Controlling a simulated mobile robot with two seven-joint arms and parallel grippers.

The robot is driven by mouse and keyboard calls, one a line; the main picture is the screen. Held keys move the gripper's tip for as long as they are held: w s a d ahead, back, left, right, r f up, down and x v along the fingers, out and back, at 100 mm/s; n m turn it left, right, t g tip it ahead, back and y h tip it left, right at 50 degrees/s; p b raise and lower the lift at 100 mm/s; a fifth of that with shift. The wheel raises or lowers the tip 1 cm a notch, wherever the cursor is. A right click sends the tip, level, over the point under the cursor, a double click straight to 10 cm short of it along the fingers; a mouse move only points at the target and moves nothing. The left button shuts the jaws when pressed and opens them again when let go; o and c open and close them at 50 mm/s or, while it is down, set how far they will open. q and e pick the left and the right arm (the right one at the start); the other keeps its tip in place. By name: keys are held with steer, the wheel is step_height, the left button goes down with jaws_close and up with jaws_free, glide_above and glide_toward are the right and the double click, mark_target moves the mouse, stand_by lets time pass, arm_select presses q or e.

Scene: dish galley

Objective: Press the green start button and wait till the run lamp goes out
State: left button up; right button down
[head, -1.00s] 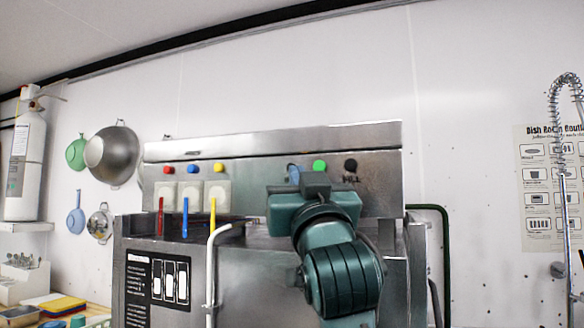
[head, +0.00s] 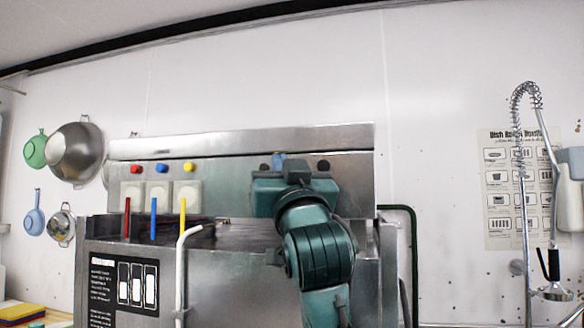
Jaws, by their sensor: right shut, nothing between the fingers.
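The steel machine's control panel (head: 350,150) runs across the middle of the head view. My right gripper (head: 279,160) is shut and empty in front of the panel's right half, its bluish fingertips up among the round lamps. A dark round lamp (head: 292,166) beside the fingertips is unlit. Another dark round spot (head: 265,167) is left of the fingers, and a dark one (head: 323,165) is to the right. No green button shows; my gripper and wrist cover the panel below the lamps. I cannot tell whether the fingers touch the panel. My left gripper is out of view.
Red (head: 135,170), blue (head: 162,168) and yellow (head: 189,167) round lamps sit above pale switch plates on the left. A bent white pipe (head: 181,265) stands in front. Pans hang at left; a spray hose (head: 524,170) and poster (head: 500,210) are right.

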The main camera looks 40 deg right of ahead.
steer(key=shift+w+d, duration=1.65)
steer(key=shift+d, duration=0.2)
stand_by(0.7)
steer(key=shift+w+d, duration=0.25)
steer(key=shift+d, duration=0.05)
steer(key=shift+w+d, duration=0.3)
steer(key=shift+d, duration=0.1)
stand_by(0.8)
steer(key=shift+a, duration=0.1)
steer(key=shift+s+a, duration=0.55)
steer(key=shift+a, duration=0.05)
